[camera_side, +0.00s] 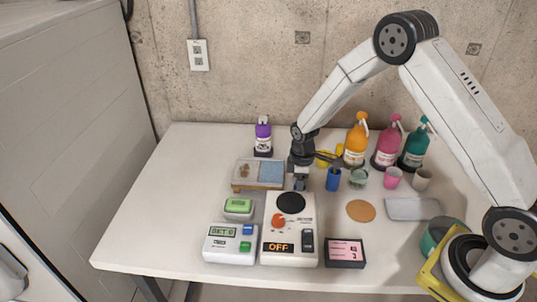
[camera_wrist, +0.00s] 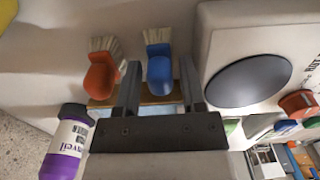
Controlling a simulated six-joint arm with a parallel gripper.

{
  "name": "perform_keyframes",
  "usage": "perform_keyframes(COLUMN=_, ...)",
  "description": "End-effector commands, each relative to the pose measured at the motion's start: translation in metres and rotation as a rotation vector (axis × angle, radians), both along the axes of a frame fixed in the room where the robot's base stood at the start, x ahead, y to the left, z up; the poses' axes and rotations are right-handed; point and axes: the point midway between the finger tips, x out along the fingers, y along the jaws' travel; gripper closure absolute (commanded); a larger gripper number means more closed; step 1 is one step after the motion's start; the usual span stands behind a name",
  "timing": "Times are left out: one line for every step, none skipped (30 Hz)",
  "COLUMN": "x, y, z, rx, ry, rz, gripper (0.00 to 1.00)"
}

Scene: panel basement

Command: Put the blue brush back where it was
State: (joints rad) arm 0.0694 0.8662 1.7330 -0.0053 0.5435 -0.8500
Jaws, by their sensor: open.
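The blue brush (camera_wrist: 160,75) has pale bristles pointing away from my wrist. It shows between the two fingers of my gripper (camera_wrist: 160,68), with visible gaps on both sides. An orange brush (camera_wrist: 101,76) lies just left of the fingers. A brown wooden edge (camera_wrist: 155,99) shows below both brushes. In the side view my gripper (camera_side: 299,182) points down, low over the table behind the device with the black disc, at the right end of a wooden tray (camera_side: 243,187) with a blue pad. My gripper is open. I cannot make out the blue brush in the side view.
The white device (camera_side: 290,235) with black disc and OFF display stands just in front. A purple bottle (camera_side: 263,138) is behind the tray. A blue cup (camera_side: 333,180), other cups and orange, pink and teal bottles stand right. The table's left side is clear.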

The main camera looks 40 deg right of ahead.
Motion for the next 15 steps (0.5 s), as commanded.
perform_keyframes(x=0.001, y=0.0, z=0.006, rx=0.0, ry=-0.003, rz=0.0, gripper=0.48)
perform_keyframes(x=0.001, y=0.0, z=0.009, rx=0.0, ry=-0.003, rz=0.0, gripper=0.48)
perform_keyframes(x=0.001, y=0.0, z=0.013, rx=0.0, ry=-0.003, rz=0.0, gripper=0.48)
perform_keyframes(x=0.001, y=0.0, z=0.017, rx=-0.001, ry=-0.004, rz=0.0, gripper=0.48)
perform_keyframes(x=0.0, y=0.0, z=0.02, rx=0.0, ry=-0.003, rz=0.0, gripper=0.48)
perform_keyframes(x=0.0, y=0.0, z=0.026, rx=0.0, ry=-0.003, rz=0.0, gripper=0.48)
perform_keyframes(x=0.001, y=0.0, z=0.031, rx=0.0, ry=-0.004, rz=0.0, gripper=0.48)
perform_keyframes(x=0.001, y=0.0, z=0.035, rx=0.0, ry=-0.004, rz=0.0, gripper=0.48)
perform_keyframes(x=0.001, y=0.0, z=0.041, rx=-0.001, ry=-0.004, rz=0.0, gripper=0.48)
perform_keyframes(x=0.001, y=0.0, z=0.046, rx=0.0, ry=-0.004, rz=0.0, gripper=0.48)
perform_keyframes(x=0.001, y=0.0, z=0.05, rx=0.0, ry=-0.004, rz=0.0, gripper=0.48)
perform_keyframes(x=0.0, y=0.0, z=0.057, rx=0.0, ry=-0.004, rz=0.0, gripper=0.48)
perform_keyframes(x=0.001, y=0.0, z=0.061, rx=0.0, ry=-0.004, rz=0.0, gripper=0.48)
perform_keyframes(x=0.001, y=0.0, z=0.066, rx=0.0, ry=-0.004, rz=0.0, gripper=0.48)
perform_keyframes(x=0.001, y=0.0, z=0.072, rx=0.0, ry=-0.004, rz=0.0, gripper=0.48)
